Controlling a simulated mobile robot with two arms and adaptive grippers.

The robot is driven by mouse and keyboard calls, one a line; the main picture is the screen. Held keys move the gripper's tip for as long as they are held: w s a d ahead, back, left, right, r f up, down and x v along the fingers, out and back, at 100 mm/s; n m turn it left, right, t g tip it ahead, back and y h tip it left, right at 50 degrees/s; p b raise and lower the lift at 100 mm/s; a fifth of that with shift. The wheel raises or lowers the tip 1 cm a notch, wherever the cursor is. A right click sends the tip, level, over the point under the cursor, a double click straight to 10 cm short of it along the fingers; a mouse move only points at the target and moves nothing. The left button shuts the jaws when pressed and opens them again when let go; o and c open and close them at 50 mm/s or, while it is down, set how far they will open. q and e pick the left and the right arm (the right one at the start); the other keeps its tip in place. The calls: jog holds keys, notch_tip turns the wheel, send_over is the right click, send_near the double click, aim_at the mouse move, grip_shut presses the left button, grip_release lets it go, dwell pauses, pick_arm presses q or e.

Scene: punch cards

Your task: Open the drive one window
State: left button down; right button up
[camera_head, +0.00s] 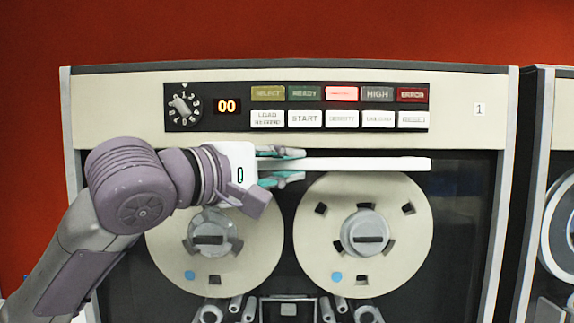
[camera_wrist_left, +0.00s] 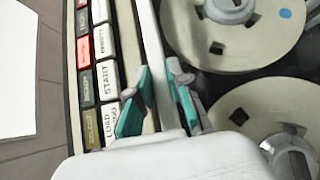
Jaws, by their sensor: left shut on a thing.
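Tape drive one (camera_head: 88,110), marked with a small "1" label (camera_head: 480,109), faces me. Its window (camera_head: 470,240) covers the dark reel bay, and the two reels show behind it. A long white bar (camera_head: 370,163) runs level across the top of the bay, just under the control panel. My left gripper (camera_head: 292,165) comes in from the left and is shut on this bar, with one teal fingertip above it and one below. In the left wrist view the gripper (camera_wrist_left: 158,104) has the bar (camera_wrist_left: 150,45) between its fingers. My right gripper is not in view.
The control panel (camera_head: 338,107) with a dial, red digits and lit buttons sits just above the bar. A second drive (camera_head: 535,130) stands close at the right, past a narrow gap. A red wall (camera_head: 280,30) is behind.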

aim_at(288, 311)
pick_arm(q)
notch_tip(288, 311, down, 44)
jog(key=b, duration=2)
jog(key=shift+b, duration=0.4)
jog(key=shift+r, duration=0.1)
jog(key=c, duration=1.1)
grip_release()
jog(key=shift+s+a, duration=0.1)
jog(key=v, duration=1.1)
jog(key=shift+s+a+r, duration=0.1)
jog(key=shift+s+a, duration=0.15)
jog(key=shift+s, duration=0.05)
